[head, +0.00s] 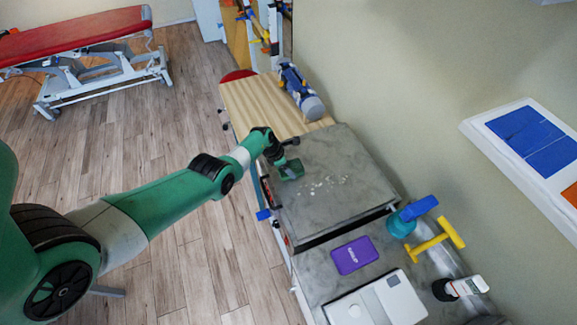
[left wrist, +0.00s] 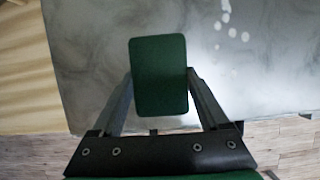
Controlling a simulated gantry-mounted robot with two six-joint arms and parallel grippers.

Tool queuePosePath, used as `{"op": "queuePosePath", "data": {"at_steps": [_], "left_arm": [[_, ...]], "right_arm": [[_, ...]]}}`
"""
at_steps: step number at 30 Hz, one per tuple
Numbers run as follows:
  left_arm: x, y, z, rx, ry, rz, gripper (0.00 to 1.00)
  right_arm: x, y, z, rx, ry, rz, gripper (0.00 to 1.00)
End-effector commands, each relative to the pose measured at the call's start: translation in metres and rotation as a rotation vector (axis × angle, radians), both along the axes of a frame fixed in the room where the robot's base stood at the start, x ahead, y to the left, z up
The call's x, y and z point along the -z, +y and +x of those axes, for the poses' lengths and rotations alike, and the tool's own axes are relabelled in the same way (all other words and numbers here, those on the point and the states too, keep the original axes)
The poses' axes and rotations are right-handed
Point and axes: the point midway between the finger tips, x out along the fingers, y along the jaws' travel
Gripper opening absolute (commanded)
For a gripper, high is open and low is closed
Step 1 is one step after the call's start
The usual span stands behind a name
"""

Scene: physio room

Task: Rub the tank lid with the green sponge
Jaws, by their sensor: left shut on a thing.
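The tank lid (head: 335,200) is a grey, stone-like slab on the bench, with a patch of pale spots near its middle. The green sponge (head: 292,170) is at the lid's left edge area, held by my left gripper (head: 284,162). In the left wrist view the sponge (left wrist: 159,75) sits between the two fingers (left wrist: 160,95), over the grey lid (left wrist: 258,75). Pale spots show on the lid beyond it. I cannot tell whether the sponge touches the lid. My right gripper is not in view.
A purple box (head: 354,255) and a white device (head: 375,302) are in front of the lid. A teal-and-blue item (head: 410,215) and a yellow handle (head: 437,241) stand to the right. A blue-and-white bottle-like object (head: 301,92) lies on the wooden top (head: 258,108) behind.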

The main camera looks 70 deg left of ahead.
Motion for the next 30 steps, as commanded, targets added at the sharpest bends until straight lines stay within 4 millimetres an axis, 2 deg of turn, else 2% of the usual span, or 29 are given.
{"op": "queuePosePath", "data": {"at_steps": [3, 7, 24, 30], "left_arm": [[-0.001, -0.002, -0.002, 0.002, 0.001, -0.001, 0.0], [-0.025, -0.002, 0.001, 0.008, -0.002, 0.002, 0.0], [-0.075, -0.007, 0.006, 0.017, -0.002, 0.0, 0.0], [-0.08, -0.008, 0.007, 0.019, -0.002, 0.0, 0.0]], "right_arm": [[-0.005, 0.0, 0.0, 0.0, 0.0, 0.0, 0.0], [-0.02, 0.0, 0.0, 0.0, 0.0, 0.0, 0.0], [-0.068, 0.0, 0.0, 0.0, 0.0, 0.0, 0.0], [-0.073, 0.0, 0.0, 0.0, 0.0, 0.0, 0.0]]}}
